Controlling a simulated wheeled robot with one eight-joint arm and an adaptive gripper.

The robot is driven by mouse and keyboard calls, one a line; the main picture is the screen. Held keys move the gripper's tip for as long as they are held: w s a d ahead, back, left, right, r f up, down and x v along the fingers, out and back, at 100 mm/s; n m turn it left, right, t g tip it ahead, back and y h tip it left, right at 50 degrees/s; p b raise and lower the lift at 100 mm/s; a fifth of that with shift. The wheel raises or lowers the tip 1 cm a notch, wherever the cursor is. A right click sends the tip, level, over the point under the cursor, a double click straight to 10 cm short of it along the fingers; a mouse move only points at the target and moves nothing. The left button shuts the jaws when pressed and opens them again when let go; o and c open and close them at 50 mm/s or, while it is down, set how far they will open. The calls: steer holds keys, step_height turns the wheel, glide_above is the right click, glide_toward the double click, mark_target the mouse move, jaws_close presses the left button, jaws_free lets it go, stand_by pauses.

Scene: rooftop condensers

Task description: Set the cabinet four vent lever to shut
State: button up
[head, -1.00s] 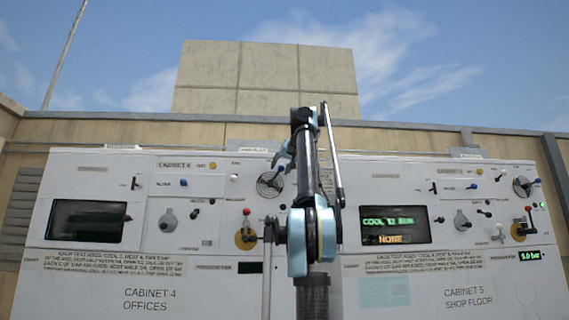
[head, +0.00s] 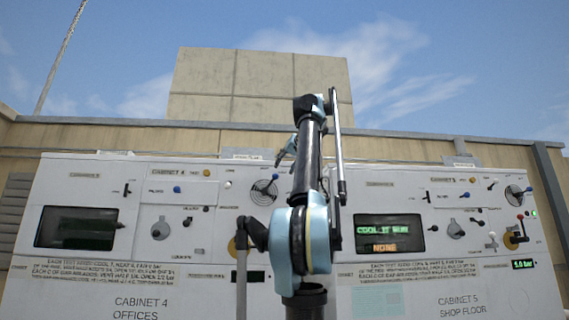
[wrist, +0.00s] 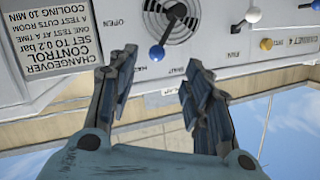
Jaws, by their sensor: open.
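The cabinet four vent lever is a blue-knobbed lever (head: 275,177) over a round fan grille (head: 262,193) at the upper right of the cabinet 4 panel (head: 140,250). In the wrist view, upside down, its blue knob (wrist: 157,52) lies by the HALF and SHUT labels, with OPEN off to the left. It looks closest to HALF. My gripper (wrist: 161,62) is open and empty. Its fingers are either side of the knob in the picture; contact is not visible. In the head view my gripper (head: 287,150) is small, just above the grille and partly behind my arm.
A changeover notice (wrist: 50,35) is left of the lever in the wrist view. White (wrist: 253,14) and yellow (wrist: 266,44) knobs are to the right. Cabinet 5 (head: 465,290), with its lit display (head: 389,235), stands right of my arm. A wall (head: 400,140) rises behind.

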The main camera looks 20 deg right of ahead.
mark_target(270, 184)
steer(key=shift+s, duration=0.25)
steer(key=shift+c, duration=0.6)
steer(key=shift+w, duration=0.15)
steer(key=c, duration=0.5)
steer(key=w+d+f+m+y, duration=0.1)
steer(key=w+m, duration=0.1)
steer(key=w+d+f+m+y, duration=0.1)
steer(key=w+y, duration=0.1)
steer(key=w, duration=0.1)
steer(key=w+d+f+m+y, duration=0.1)
steer(key=w+m+y, duration=0.1)
steer(key=shift+w+d+f+m+t, duration=0.15)
steer(key=shift+w+d+m+t, duration=0.15)
steer(key=shift+d+t, duration=0.1)
jaws_close()
steer(key=d+f+m+y, duration=0.4)
steer(key=d+y, duration=0.3)
steer(key=y, duration=0.1)
steer(key=x, duration=1)
steer(key=shift+s+a+r, duration=0.15)
steer(key=shift+s, duration=0.2)
